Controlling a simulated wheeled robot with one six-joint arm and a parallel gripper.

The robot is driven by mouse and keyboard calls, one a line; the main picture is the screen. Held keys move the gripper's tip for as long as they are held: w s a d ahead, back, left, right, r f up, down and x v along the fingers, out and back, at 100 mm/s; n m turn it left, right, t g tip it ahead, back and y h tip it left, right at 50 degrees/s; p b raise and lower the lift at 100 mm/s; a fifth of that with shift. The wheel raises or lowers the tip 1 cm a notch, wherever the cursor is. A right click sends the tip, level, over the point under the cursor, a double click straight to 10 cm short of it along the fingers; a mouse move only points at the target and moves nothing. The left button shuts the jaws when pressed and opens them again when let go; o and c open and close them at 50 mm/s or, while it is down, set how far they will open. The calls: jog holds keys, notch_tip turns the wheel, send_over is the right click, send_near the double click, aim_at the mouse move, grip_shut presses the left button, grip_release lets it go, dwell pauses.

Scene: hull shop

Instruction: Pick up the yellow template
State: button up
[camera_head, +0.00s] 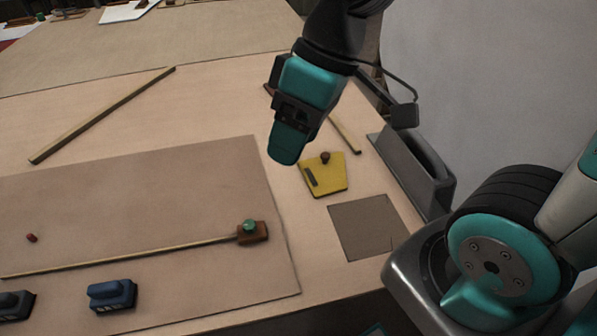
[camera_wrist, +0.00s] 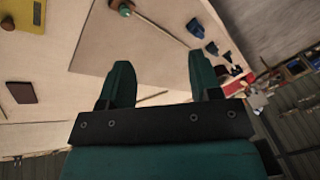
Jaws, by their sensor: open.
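The yellow template (camera_head: 328,179) lies flat on the workbench, with a dark round knob on its far part and a dark strip along its left side. In the wrist view part of the yellow template (camera_wrist: 22,18) shows at the upper left corner, cut off by the frame edge. My gripper (camera_wrist: 163,82) is open, with nothing between its teal fingers. In the head view my gripper (camera_head: 283,158) hangs above the bench, up and left of the template in the picture. Its height above the bench is hard to tell.
A dark square patch (camera_head: 367,227) lies just nearer than the template. A grey upright holder (camera_head: 415,172) stands to its right. A large brown board (camera_head: 120,215) at the left carries a long wooden strip with a green-knobbed block (camera_head: 252,232). A blue block (camera_head: 112,296) lies near the front.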

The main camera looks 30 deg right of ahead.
jog(key=w+d+f+n+t+b, duration=0.1)
jog(key=w+d+f, duration=0.3)
jog(key=w+d, duration=0.35)
jog(key=w+d+f+n+b, duration=0.1)
jog(key=w+d+f, duration=0.3)
jog(key=w+d, duration=0.3)
jog(key=w+d+f+n+t+b, duration=0.1)
jog(key=w+d+f, duration=0.25)
jog(key=d, duration=0.35)
jog(key=w+d+f+n+b, duration=0.1)
jog(key=w+d+f, duration=0.1)
jog(key=d+f, duration=0.3)
jog(key=p, duration=0.1)
send_over(326, 154)
jog(key=s+d, duration=0.1)
jog(key=d, duration=0.1)
notch_tip(326, 154, down, 10)
jog(key=shift+s+d+r, duration=0.1)
jog(key=shift+s+r, duration=0.05)
jog(key=shift+r, duration=0.1)
jog(key=shift+p+x, duration=0.75)
jog(key=shift+x, duration=2.4)
jog(key=shift+c, duration=0.5)
jog(key=c, duration=0.9)
